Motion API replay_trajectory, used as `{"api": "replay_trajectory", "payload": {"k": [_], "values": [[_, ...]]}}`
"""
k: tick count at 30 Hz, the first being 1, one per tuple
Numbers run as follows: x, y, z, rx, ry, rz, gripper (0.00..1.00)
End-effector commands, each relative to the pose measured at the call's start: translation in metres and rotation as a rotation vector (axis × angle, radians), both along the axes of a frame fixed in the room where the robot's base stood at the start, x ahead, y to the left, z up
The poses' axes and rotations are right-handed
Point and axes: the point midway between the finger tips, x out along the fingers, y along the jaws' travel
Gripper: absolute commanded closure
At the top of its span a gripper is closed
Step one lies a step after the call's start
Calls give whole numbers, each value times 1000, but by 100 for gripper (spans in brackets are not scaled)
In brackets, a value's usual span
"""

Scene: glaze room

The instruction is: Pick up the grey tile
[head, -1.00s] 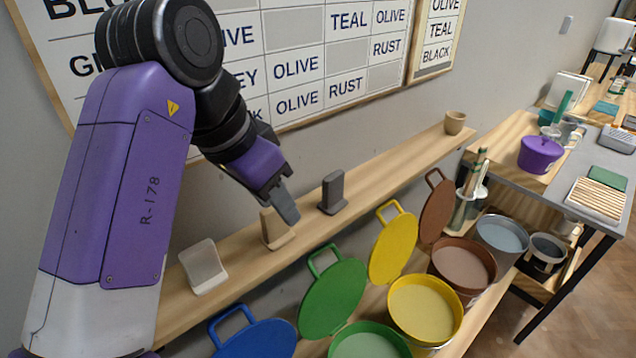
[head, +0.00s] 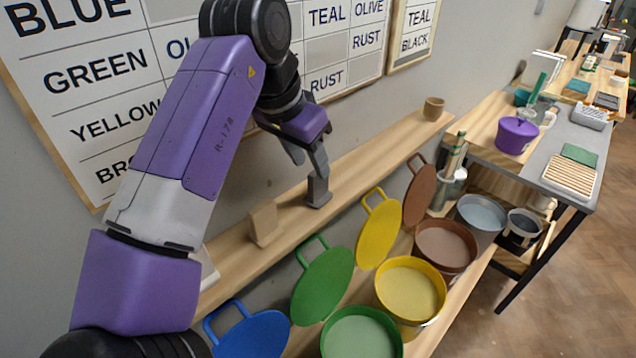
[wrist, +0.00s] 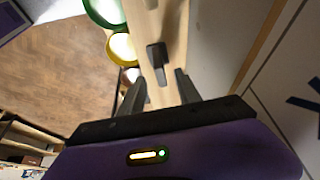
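The grey tile (head: 318,193) stands upright in a small dark footed shape on the wooden shelf, partly covered by a finger of my gripper in the head view. My gripper (head: 311,165) is just above it, fingers pointing down. In the wrist view the grey tile (wrist: 156,58) lies just beyond the fingertips, roughly in line with the gap of my gripper (wrist: 160,78). The fingers are apart with nothing between them. I cannot tell whether a finger touches the tile.
A beige tile (head: 263,222) stands left of the grey one on the shelf (head: 365,158). A pale tile is mostly hidden behind my arm. Buckets with glaze, including a yellow one (head: 410,285), and upright lids are below. The wall is close behind.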

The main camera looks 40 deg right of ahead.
Motion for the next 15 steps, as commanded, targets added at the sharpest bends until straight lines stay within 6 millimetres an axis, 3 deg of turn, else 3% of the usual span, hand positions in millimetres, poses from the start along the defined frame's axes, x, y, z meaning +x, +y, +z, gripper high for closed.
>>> {"api": "replay_trajectory", "payload": {"k": [15], "values": [[2,-20,-46,0,3,2,60]]}}
